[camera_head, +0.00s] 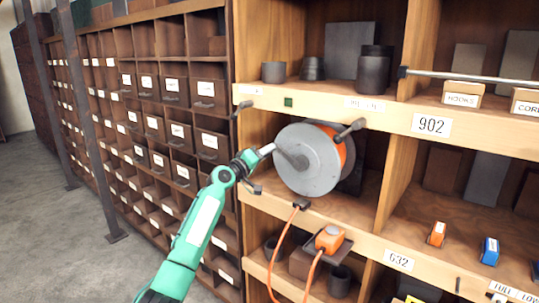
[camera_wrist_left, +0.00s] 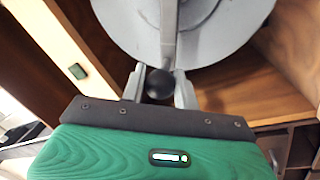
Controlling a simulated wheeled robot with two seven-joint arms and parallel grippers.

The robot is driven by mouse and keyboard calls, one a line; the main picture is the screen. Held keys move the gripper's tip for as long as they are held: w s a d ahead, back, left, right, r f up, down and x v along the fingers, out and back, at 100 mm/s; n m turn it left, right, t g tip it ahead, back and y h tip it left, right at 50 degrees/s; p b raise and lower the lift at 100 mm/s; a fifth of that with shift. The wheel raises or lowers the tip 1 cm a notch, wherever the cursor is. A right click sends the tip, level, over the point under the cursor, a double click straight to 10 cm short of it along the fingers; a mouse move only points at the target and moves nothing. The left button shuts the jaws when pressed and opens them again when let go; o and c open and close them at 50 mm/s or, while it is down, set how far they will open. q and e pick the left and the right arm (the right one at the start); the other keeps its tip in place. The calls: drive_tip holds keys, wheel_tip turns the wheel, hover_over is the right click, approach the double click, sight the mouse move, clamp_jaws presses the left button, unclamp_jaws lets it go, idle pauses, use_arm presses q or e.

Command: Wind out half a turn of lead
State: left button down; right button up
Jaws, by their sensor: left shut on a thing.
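A cable reel with a grey round side disc (camera_head: 318,172) and an orange drum edge (camera_head: 347,155) stands in a shelf compartment. A crank arm (camera_head: 293,158) lies across the disc; it also shows in the left wrist view (camera_wrist_left: 169,35). My left gripper (camera_head: 266,150) is at the left side of the disc. In the left wrist view its two fingers are closed around a dark round knob (camera_wrist_left: 159,84) at the crank's end. The orange lead (camera_head: 284,242) hangs from a dark guide (camera_head: 301,204) on the shelf edge. My right gripper is not in view.
An orange block (camera_head: 330,238) sits on a box in the compartment below. Dark cups (camera_head: 373,72) stand on the shelf above. A metal rod (camera_head: 470,75) crosses the upper right shelf. Wooden pigeonholes (camera_head: 170,90) fill the left. The floor (camera_head: 60,235) at left is clear.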

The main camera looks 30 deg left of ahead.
use_arm(q)
drive_tip(key=shift+a+f+n+y, duration=0.15)
drive_tip(key=shift+f+n, duration=0.3)
drive_tip(key=shift+n, duration=0.1)
drive_tip(key=shift+a+f+n+y, duration=0.15)
drive_tip(key=shift+f+n, duration=0.3)
drive_tip(key=shift+n, duration=0.1)
wheel_tip(320, 180, down, 9)
drive_tip(key=d+n+y+p, duration=0.1)
drive_tip(key=n+y+p, duration=0.2)
drive_tip(key=n, duration=1)
drive_tip(key=shift+d+n+y+p, duration=0.3)
drive_tip(key=shift+d+y+p, duration=0.1)
drive_tip(key=shift+p, duration=0.9)
drive_tip(key=shift+s, duration=0.1)
drive_tip(key=c, duration=1.1)
unclamp_jaws()
drive_tip(key=shift+r, duration=0.1)
